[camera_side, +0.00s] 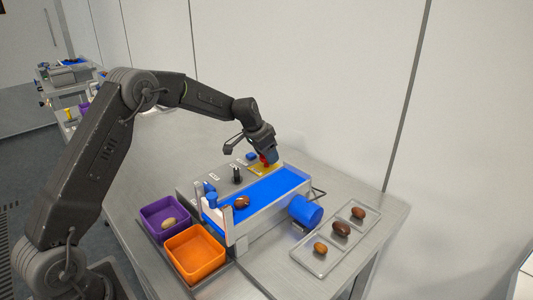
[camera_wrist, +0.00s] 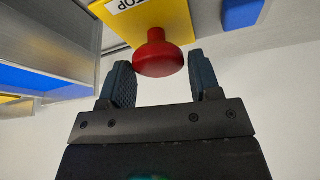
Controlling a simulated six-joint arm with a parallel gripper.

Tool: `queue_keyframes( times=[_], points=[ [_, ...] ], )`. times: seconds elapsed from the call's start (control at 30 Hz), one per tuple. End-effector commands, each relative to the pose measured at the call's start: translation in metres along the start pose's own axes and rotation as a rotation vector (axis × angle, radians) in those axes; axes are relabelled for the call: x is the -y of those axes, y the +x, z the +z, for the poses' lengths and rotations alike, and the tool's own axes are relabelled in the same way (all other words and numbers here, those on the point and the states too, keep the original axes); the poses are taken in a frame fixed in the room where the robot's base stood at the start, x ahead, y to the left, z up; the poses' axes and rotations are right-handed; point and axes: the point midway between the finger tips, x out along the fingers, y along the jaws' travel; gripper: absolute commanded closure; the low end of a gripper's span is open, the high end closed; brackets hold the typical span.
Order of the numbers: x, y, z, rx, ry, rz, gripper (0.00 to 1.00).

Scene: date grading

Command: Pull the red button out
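The red button (camera_wrist: 159,55) is a round mushroom knob on a short stem, on a yellow plate (camera_wrist: 150,18) with a label ending in "TOP". In the wrist view my gripper (camera_wrist: 160,72) has its two fingers apart, one on each side of the knob. In the side view the red button (camera_side: 264,158) shows only partly, at my gripper (camera_side: 268,158), on the yellow plate (camera_side: 262,170) at the far end of the conveyor.
A conveyor with a blue belt (camera_side: 262,194) carries one brown date (camera_side: 242,202). A blue button (camera_side: 251,155) and a black knob (camera_side: 237,173) are on its panel. A purple bin (camera_side: 150,211) and an orange bin (camera_side: 207,269) stand at the front. A tray (camera_side: 329,244) holds three dates.

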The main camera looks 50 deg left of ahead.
Motion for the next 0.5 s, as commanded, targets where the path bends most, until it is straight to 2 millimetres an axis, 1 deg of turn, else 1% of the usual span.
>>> queue_keyframes(
  times=[0.03,0.07,0.5],
  points=[
    [0.0000,-0.0001,0.0001,0.000,0.000,0.000,0.47],
    [0.0000,-0.0002,0.0000,0.000,0.000,0.000,0.50],
    [0.0004,-0.0003,0.0002,0.000,0.000,0.000,0.92]
  ],
)
